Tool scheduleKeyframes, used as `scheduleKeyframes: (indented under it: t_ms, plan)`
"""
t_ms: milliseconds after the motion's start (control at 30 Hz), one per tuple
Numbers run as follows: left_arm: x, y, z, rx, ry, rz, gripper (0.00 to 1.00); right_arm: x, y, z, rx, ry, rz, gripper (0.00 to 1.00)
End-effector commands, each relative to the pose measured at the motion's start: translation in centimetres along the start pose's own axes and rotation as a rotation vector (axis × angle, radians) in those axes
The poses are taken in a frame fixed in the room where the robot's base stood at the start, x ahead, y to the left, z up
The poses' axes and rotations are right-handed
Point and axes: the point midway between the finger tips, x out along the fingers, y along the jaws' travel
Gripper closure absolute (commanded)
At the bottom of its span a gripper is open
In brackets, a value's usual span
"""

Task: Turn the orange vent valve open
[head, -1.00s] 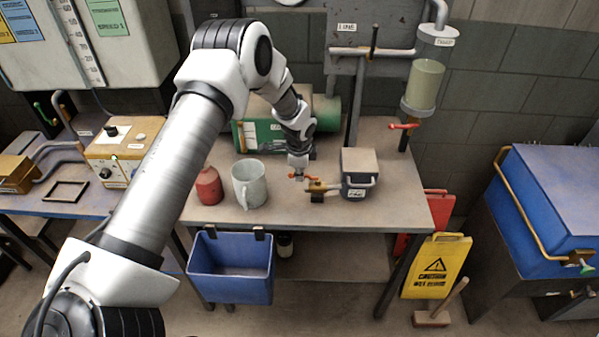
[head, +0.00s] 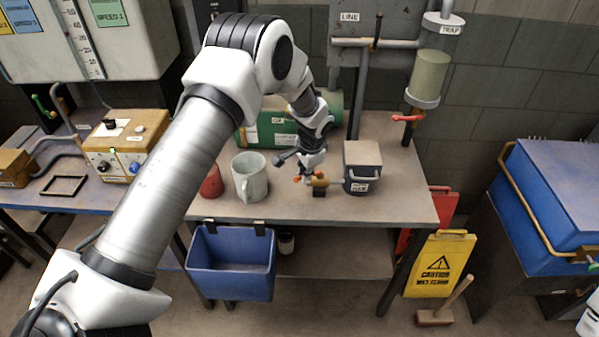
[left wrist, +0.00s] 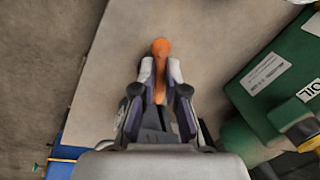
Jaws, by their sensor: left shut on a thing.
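The orange vent valve's handle (head: 297,179) shows beside the brass valve body (head: 320,181) on the workbench. A short pipe joins the valve to a dark grey box with a tan lid (head: 362,165). My left gripper (head: 304,174) reaches down over the handle from behind. In the left wrist view the fingers (left wrist: 160,72) are shut on the orange handle (left wrist: 160,47), and its rounded end sticks out past the fingertips. The gripper partly hides the valve. My right gripper is not in view.
A grey mug (head: 250,177) and a red container (head: 211,181) stand left of the valve. A green machine (head: 275,131) sits behind it. A blue bin (head: 232,262) hangs from the bench front. The bench top (head: 405,195) right of the grey box is clear.

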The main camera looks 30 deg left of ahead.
Motion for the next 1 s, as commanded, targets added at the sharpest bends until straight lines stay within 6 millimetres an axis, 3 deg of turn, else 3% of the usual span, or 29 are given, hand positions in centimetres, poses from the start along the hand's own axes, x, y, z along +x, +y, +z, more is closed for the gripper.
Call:
scheduleKeyframes:
  t_ms: [1000]
  plan:
    - [-0.4, 4.2, -2.3, -0.875, -0.18, 0.001, 1.0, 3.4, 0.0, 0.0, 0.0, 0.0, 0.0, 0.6]
